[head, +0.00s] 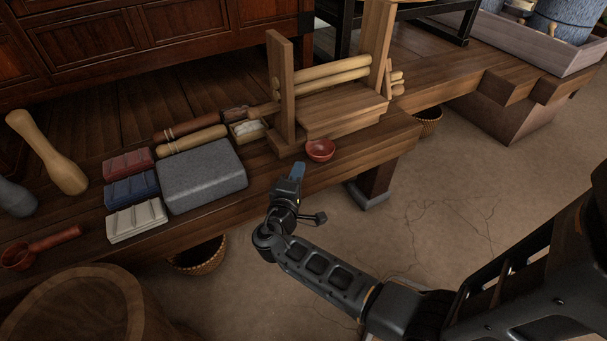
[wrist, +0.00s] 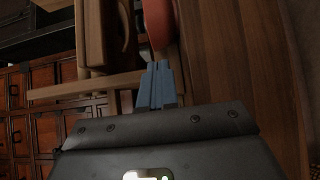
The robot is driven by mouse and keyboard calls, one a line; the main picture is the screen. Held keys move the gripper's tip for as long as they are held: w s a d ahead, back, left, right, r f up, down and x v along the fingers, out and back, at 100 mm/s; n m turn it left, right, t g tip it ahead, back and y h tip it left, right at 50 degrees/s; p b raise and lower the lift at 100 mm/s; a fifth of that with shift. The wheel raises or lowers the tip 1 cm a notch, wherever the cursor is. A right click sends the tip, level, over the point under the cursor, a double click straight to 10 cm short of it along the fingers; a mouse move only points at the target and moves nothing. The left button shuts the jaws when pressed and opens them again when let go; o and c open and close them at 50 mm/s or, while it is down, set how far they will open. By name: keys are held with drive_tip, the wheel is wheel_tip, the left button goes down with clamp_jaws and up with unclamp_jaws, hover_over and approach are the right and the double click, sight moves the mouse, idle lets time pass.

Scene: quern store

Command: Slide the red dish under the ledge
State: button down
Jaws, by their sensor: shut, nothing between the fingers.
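The small red dish (head: 320,150) sits upright on the dark wooden bench, close to the front of a wooden roller frame (head: 281,90). It also shows in the wrist view as a red shape (wrist: 161,22), cut off by the top edge. The likely ledge is the frame's low wooden board (head: 342,112), just behind the dish; I cannot tell whether there is a gap beneath it. My gripper (head: 298,168) is shut and empty, its blue fingertips low over the bench at the dish's near left. The fingers (wrist: 157,80) point at the dish; I cannot tell whether they touch it.
A grey stone block (head: 202,176) and red, blue and white ridged blocks (head: 130,190) lie left on the bench (head: 390,145). Wooden rolling pins (head: 193,139) lie behind. The bench's front edge and right end are close to the dish, with floor below.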

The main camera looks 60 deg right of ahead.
drive_tip(key=p+v, duration=0.2)
drive_tip(key=v, duration=0.8)
drive_tip(key=shift+s, duration=0.1)
drive_tip(key=s+a+f+n+t+y, duration=0.2)
drive_tip(key=s+a+f+t+y, duration=0.15)
drive_tip(key=s+f+y, duration=0.6)
drive_tip(key=s+a+r+t+y, duration=0.2)
drive_tip(key=s+a+r+y, duration=0.3)
drive_tip(key=s+a+r, duration=0.35)
drive_tip(key=s+a+r+m+t+y+p, duration=0.1)
drive_tip(key=s+a+r+p, duration=0.1)
drive_tip(key=r+p, duration=0.6)
drive_tip(key=s+a+r+m+t+y+p, duration=0.1)
drive_tip(key=r+p, duration=0.7)
drive_tip(key=r, duration=1.4)
drive_tip(key=s+a+r+m+t+y+p, duration=0.1)
drive_tip(key=s+a+r+m+t+p, duration=0.1)
drive_tip(key=r+p, duration=0.6)
wheel_tip(320, 180, up, 8)
drive_tip(key=shift+s+a+f+t, duration=0.2)
drive_tip(key=shift+s+a+t, duration=0.45)
drive_tip(key=shift+t, duration=0.1)
